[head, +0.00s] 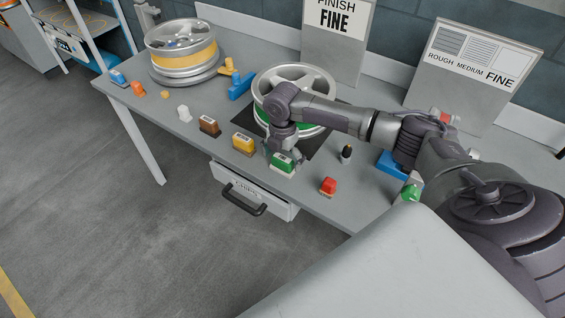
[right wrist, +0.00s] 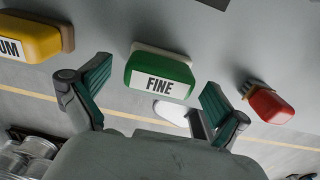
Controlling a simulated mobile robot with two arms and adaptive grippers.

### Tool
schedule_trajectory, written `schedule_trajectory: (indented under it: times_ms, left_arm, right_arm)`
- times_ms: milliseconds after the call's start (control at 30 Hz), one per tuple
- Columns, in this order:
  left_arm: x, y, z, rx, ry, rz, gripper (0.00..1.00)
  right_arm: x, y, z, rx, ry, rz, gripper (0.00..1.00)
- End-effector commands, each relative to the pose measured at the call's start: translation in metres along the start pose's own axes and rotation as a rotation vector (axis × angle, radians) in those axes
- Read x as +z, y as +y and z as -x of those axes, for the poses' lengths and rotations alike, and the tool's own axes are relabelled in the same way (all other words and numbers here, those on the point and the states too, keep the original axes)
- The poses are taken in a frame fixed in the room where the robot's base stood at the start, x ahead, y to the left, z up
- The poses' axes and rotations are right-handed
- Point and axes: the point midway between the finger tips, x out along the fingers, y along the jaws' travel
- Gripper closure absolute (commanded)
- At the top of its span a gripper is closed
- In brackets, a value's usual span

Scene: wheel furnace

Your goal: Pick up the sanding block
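The sanding block in green, labelled FINE (head: 284,164), lies on the workbench near its front edge. In the right wrist view the green block (right wrist: 160,74) sits ahead of and between the fingers, its label facing the camera. My right gripper (head: 281,150) is over the green block, partly covering it in the head view. In the right wrist view the right gripper (right wrist: 150,98) is open, with one finger to each side of the block and nothing held. Contact with the block cannot be told. My left gripper is not in view.
A yellow block (head: 243,144) and a brown block (head: 209,125) lie left of the green one. A red-handled brush (head: 328,186) lies to its right. A wheel (head: 293,80) stands behind, near my right arm. A drawer handle (head: 245,199) juts out below the bench (head: 160,121).

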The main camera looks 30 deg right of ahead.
Motion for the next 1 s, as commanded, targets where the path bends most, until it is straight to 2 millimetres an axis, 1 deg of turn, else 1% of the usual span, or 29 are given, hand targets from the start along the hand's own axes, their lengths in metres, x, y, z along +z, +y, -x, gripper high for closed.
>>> schedule_trajectory:
  times_ms: [33, 67, 100, 367, 400, 600, 733, 867, 967, 1000]
  left_arm:
    - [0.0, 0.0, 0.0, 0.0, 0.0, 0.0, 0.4]
    - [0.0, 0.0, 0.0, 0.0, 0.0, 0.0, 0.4]
    - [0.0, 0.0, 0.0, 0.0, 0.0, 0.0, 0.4]
    - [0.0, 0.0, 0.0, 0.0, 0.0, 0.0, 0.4]
    - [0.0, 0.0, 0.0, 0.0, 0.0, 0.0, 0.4]
    - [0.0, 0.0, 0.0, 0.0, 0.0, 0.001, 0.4]
    - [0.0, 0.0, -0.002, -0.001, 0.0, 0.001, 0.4]
    - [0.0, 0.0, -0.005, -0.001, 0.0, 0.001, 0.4]
    - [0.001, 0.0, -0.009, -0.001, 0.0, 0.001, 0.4]
    - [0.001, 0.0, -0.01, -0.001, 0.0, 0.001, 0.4]
  right_arm:
    - [0.0, 0.0, 0.0, 0.0, 0.0, 0.0, 0.12]
    - [0.0, 0.0, 0.0, 0.0, 0.0, 0.0, 0.17]
    - [0.0, 0.0, 0.0, 0.0, 0.0, 0.0, 0.23]
    - [0.0, 0.0, 0.001, 0.0, -0.001, -0.001, 0.67]
    - [0.001, 0.0, 0.001, 0.001, -0.001, -0.001, 0.68]
    - [0.001, 0.0, 0.001, 0.001, -0.001, -0.001, 0.68]
    - [0.001, 0.001, 0.006, 0.003, -0.001, -0.002, 0.68]
    - [0.001, 0.001, 0.021, 0.005, -0.003, -0.001, 0.68]
    - [0.001, 0.002, 0.038, 0.006, -0.001, 0.0, 0.68]
    - [0.004, -0.003, 0.044, 0.003, -0.003, -0.002, 0.68]
